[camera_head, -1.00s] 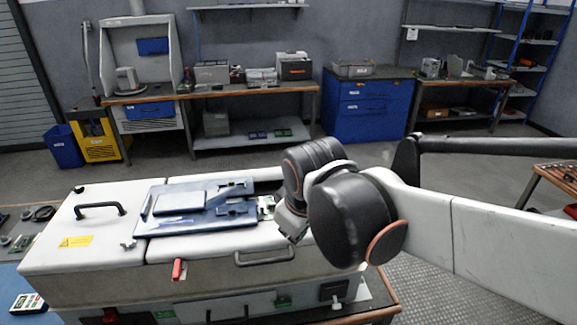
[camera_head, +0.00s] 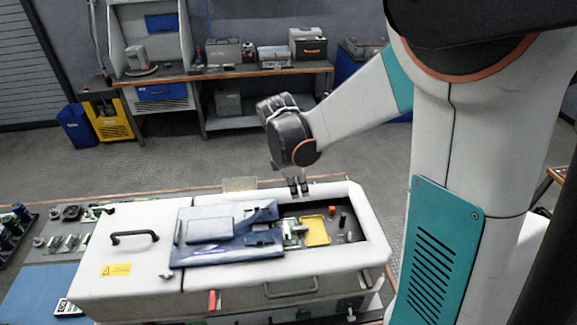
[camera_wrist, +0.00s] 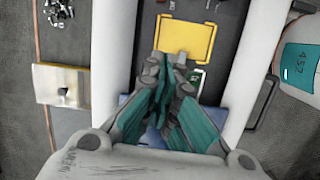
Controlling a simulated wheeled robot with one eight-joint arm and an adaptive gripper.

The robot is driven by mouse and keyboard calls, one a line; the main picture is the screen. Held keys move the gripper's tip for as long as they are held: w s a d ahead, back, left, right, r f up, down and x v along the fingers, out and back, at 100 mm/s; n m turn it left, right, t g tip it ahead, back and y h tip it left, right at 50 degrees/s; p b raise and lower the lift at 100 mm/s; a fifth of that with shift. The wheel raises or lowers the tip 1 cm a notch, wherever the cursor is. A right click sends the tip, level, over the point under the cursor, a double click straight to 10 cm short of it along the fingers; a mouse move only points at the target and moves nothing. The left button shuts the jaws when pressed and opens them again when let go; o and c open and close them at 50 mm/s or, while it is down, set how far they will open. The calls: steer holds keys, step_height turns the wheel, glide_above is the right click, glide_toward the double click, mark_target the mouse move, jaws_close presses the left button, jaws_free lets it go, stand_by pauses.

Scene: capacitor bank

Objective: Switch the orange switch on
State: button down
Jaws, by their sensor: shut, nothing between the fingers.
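A small orange-red knob (camera_head: 332,210), likely the orange switch, stands in the open right compartment of the white cabinet (camera_head: 135,270), behind a yellow plate (camera_head: 316,231). My gripper (camera_head: 304,192) is shut and empty, at the compartment's back edge, left of the orange knob and apart from it. In the wrist view my gripper (camera_wrist: 172,62) points at the near edge of the yellow plate (camera_wrist: 185,40). The orange knob is not clearly seen there. I cannot tell the switch's position.
A blue panel (camera_head: 220,252) lies on the cabinet beside the compartment. Black posts (camera_head: 343,219) stand near the orange knob. A red handle (camera_head: 212,300) and a grey bar handle (camera_head: 291,289) are on the front. A workbench (camera_head: 225,78) stands behind, with free floor between.

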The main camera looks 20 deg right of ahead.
mark_target(321, 214)
steer(key=shift+w+d+n+g+p, duration=0.3)
steer(key=shift+w+n+p, duration=0.15)
steer(key=shift+w, duration=0.3)
steer(key=shift+f, duration=0.1)
steer(key=b+x, duration=0.1)
steer(key=x, duration=0.8)
steer(key=shift+d+f+b, duration=0.1)
steer(key=shift+f+b, duration=0.2)
steer(key=shift+f, duration=0.1)
steer(key=d, duration=0.1)
steer(key=s+d, duration=0.1)
steer(key=d, duration=0.1)
steer(key=shift+d, duration=0.4)
steer(key=shift+s, duration=0.1)
